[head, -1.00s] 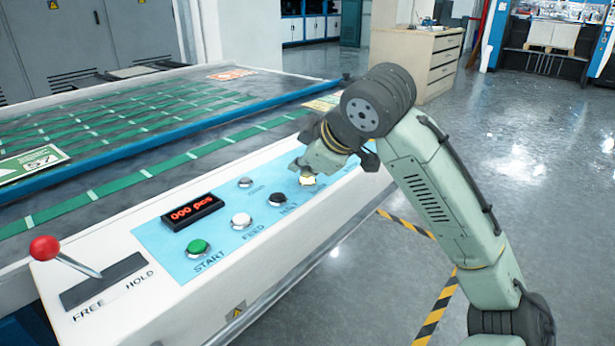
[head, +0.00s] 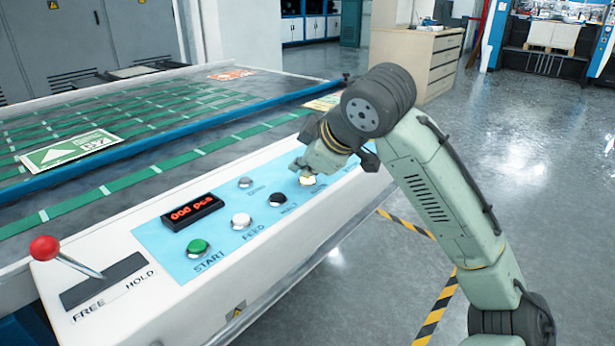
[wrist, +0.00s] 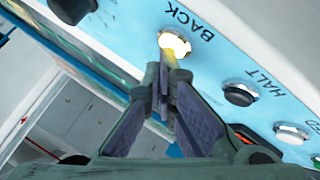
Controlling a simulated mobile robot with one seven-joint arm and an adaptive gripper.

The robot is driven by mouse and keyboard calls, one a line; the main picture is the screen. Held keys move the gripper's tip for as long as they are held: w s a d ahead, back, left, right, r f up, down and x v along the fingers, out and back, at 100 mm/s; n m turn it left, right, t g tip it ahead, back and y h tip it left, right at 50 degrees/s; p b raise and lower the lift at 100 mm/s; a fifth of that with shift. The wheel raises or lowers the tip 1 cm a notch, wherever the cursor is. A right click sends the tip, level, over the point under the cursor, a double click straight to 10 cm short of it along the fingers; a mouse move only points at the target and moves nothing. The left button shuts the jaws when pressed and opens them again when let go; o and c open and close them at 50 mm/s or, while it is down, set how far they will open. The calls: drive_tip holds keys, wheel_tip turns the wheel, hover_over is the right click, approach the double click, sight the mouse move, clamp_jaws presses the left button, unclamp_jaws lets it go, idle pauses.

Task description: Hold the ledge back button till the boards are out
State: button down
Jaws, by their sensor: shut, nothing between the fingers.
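The back button (wrist: 175,44) is lit pale yellow, beside the word BACK in the wrist view. In the head view the lit button (head: 308,179) is partly hidden by my gripper (head: 300,168). My gripper's fingers (wrist: 166,58) are shut with nothing between them, and their tips overlap the button's lower edge; how far it is pressed cannot be told. A green and white board (head: 72,151) lies on the green belts. A yellowish board (head: 323,102) is partly seen behind my wrist, and an orange and white board (head: 232,74) lies at the far side.
The panel also has a black halt button (head: 277,199), a white feed button (head: 241,220), a green start button (head: 198,247) and a display (head: 192,212) reading 000 pcs. A red-knobbed lever (head: 45,248) stands at the left. A blue rail (head: 200,130) crosses the table.

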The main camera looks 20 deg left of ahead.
sight(305, 181)
drive_tip(key=shift+r, duration=0.1)
idle(0.7)
drive_tip(key=shift+r+p, duration=0.75)
drive_tip(key=shift+p, duration=0.15)
wheel_tip(305, 181, up, 5)
drive_tip(key=p, duration=0.4)
drive_tip(key=shift+p, duration=0.3)
